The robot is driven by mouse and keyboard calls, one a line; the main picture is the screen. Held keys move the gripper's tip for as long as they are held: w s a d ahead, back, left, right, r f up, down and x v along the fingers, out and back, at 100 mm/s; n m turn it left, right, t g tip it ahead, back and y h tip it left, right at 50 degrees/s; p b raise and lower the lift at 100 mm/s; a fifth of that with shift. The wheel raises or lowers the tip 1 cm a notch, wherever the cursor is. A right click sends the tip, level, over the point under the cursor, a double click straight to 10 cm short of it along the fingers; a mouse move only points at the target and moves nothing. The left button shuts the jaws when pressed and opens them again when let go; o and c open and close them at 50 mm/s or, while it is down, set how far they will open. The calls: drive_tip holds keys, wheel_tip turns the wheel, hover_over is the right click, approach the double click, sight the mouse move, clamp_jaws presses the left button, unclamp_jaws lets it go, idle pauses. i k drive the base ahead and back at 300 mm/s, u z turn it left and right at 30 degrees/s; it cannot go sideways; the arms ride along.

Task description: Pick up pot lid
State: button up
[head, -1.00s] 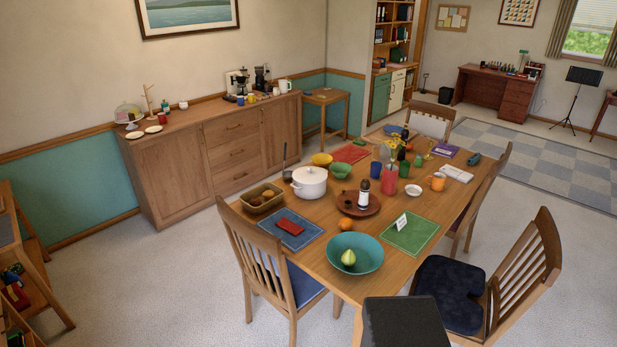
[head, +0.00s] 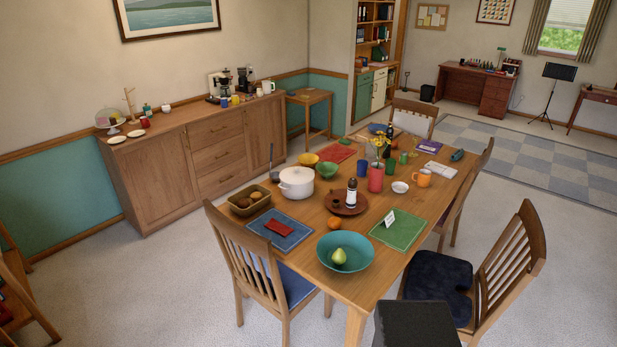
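The white pot (head: 297,187) stands on the wooden dining table, toward its left side. Its white pot lid (head: 296,174) appears to sit on top of it, with a small knob in the middle. My gripper is not in view, so its state and its place relative to the lid do not show.
Around the pot are a basket (head: 249,202) of brown items, a green bowl (head: 327,170), a yellow bowl (head: 305,159) and a brown tray (head: 331,199) with a dark bottle. A teal bowl (head: 366,254) holds a pear.

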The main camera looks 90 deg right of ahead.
sight(296, 175)
drive_tip(key=z, duration=5.35)
drive_tip(key=i, duration=0.1)
drive_tip(key=u, duration=2.8)
drive_tip(key=k, duration=0.6)
drive_tip(key=u, duration=0.15)
drive_tip(key=i, duration=0.55)
